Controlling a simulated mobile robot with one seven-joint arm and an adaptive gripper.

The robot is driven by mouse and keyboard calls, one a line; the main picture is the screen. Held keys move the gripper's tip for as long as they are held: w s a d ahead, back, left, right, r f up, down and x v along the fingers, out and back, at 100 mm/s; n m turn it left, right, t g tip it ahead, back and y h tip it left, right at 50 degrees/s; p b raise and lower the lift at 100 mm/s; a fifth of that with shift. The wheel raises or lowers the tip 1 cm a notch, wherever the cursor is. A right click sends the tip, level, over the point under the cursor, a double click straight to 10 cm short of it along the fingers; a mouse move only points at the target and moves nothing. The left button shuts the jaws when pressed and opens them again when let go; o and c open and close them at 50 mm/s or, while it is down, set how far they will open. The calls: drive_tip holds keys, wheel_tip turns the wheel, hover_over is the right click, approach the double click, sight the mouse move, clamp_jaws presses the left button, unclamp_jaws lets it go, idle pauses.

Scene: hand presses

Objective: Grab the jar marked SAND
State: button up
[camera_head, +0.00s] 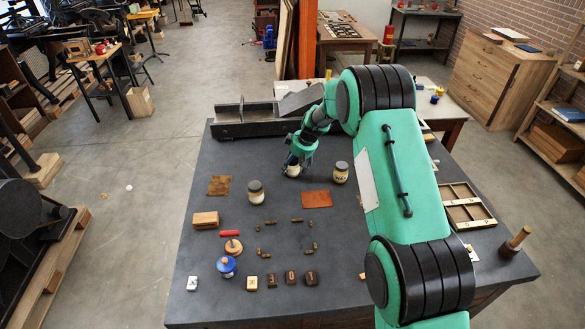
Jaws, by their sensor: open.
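Three small jars with dark lids or labels show on the dark grey table (345,250). One jar (256,195) stands left of centre. Another jar (340,173) stands to the right, and its label is too small to read surely. A third pale jar (292,171) is directly under my gripper (292,164), which hides its upper part. I cannot tell which jar is marked SAND. My gripper is open and points down at this third jar; whether its fingers are around it or touching it is unclear.
A heavy grey metal bar (244,120) lies at the table's back. A brown leather piece (316,199) lies between the jars and the front. Wooden blocks (205,220), a blue-topped pot (226,266) and small stamps (290,278) fill the front left. A divided wooden tray (463,207) is at right.

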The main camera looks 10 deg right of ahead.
drive_tip(key=shift+w+a+f, duration=0.1)
drive_tip(key=shift+f, duration=0.2)
idle(0.4)
drive_tip(key=c, duration=1.4)
drive_tip(key=shift+r, duration=0.1)
drive_tip(key=shift+c, duration=0.2)
drive_tip(key=shift+r, duration=0.8)
wheel_tip(320, 180, up, 2)
drive_tip(key=shift+r, duration=0.1)
drive_tip(key=s+d+r, duration=0.1)
drive_tip(key=s, duration=1.5)
drive_tip(key=shift+d, duration=0.4)
